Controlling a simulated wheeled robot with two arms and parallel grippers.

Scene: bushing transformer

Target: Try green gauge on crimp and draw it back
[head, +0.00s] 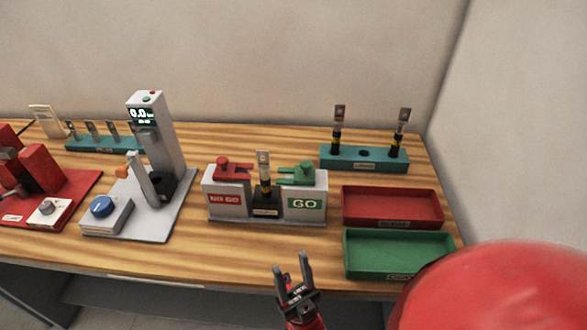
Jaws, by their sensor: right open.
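The green gauge (302,172) sits on the right block of the gauge stand, above the white GO label (305,204). The crimp (263,160) is a metal lug on a dark, yellow-banded piece standing upright in the middle of the stand, between the green gauge and the red gauge (232,168). My right gripper (291,266) is open and empty, in front of the stand near the table's front edge, apart from everything. My left gripper is not in view.
A red tray (392,224) and a green tray (347,262) lie at right. A teal rack (333,157) holds two lugged pieces behind them. A grey tester (160,130) and a red machine (45,165) stand at left. The wall closes the back.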

